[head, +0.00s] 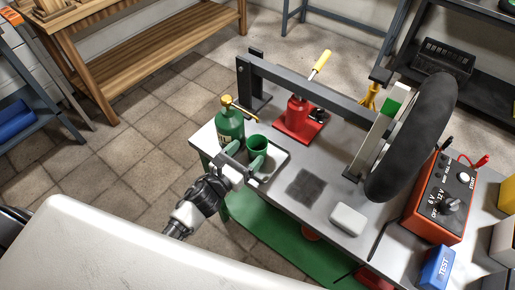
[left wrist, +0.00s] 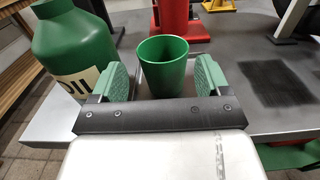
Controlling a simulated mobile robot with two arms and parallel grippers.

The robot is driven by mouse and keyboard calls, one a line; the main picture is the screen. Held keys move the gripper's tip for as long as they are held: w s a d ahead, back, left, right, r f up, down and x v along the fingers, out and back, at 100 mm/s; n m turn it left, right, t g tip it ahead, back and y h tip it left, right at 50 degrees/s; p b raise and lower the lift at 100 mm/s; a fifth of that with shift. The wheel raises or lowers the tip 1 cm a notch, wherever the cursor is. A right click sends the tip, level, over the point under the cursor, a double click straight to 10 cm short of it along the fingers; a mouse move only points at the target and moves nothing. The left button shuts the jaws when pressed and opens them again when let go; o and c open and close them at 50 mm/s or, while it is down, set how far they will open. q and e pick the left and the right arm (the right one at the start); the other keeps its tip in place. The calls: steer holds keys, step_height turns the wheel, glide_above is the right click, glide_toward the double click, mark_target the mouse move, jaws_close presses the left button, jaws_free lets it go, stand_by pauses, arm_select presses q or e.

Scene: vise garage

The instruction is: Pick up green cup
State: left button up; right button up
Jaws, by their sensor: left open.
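The green cup (head: 257,146) stands upright on a small tray at the left end of the workbench, beside the green oil can. My left gripper (head: 244,164) is open at the cup's near side. In the left wrist view the cup (left wrist: 163,66) shows between the two green finger pads of the gripper (left wrist: 162,82), slightly beyond them, with gaps on both sides. The gripper's palm bar hides the cup's base in that view. My right gripper is not in view.
The green oil can (head: 230,126) stands close on the cup's left. A red jack (head: 297,115) is behind. A white block (head: 348,219), a black tire (head: 413,135) and an orange battery tester (head: 440,200) are farther right. The bench top around the dark patch is clear.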

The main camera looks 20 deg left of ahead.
mark_target(257, 143)
arm_select(q)
steer(key=p+x, duration=0.1)
steer(key=x, duration=0.4)
steer(key=shift+d+r, duration=0.15)
steer(key=shift+s, duration=0.1)
steer(key=shift+c, duration=0.3)
steer(key=c, duration=0.6)
steer(key=shift+r, duration=0.1)
